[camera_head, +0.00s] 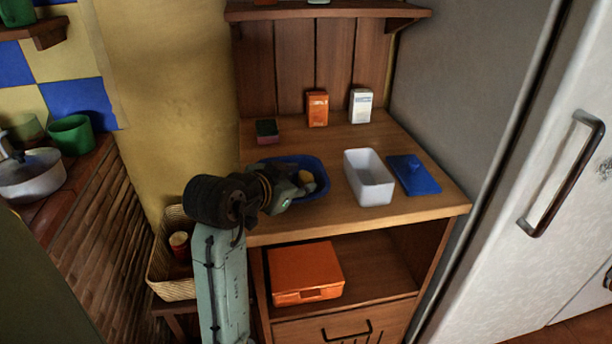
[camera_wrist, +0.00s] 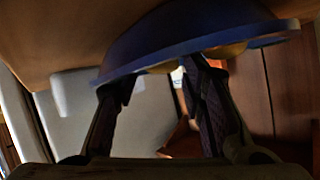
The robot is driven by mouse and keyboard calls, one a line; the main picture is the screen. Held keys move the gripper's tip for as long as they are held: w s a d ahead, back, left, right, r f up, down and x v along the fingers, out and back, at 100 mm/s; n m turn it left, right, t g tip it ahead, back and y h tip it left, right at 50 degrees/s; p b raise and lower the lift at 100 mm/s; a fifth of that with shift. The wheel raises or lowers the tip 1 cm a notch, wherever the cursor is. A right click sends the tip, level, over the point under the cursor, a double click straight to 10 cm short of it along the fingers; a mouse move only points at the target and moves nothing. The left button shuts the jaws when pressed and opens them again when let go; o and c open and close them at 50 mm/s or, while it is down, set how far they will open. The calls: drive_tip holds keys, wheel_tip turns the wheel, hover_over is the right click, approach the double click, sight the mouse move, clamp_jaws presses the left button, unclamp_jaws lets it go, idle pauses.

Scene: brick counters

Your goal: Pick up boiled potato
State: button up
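A blue oval bowl (camera_head: 318,164) stands on the wooden counter, partly hidden behind my arm and gripper. A yellowish, rounded piece (camera_head: 306,177) shows inside it, probably the boiled potato; a paler bit is beside it. My gripper (camera_head: 299,192) is over the bowl, close to these pieces. In the wrist view, the blue bowl (camera_wrist: 190,27) is at the top, and yellowish pieces (camera_wrist: 226,50) show past its rim. One is between the fingertips and one is beside the right finger. My gripper's fingers (camera_wrist: 160,75) are apart, with no object clearly held. Contact cannot be told.
A white open container (camera_head: 370,190) and a blue lid (camera_head: 414,174) are right of the bowl. An orange box (camera_head: 317,109), a white box (camera_head: 361,105) and a small dark block (camera_head: 267,131) stand behind. An orange case (camera_head: 305,270) is on the shelf below. The fridge (camera_head: 560,120) bounds the right.

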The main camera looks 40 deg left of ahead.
sight(305, 177)
drive_tip(key=shift+x, duration=1.45)
drive_tip(key=shift+c, duration=0.2)
drive_tip(key=c, duration=0.6)
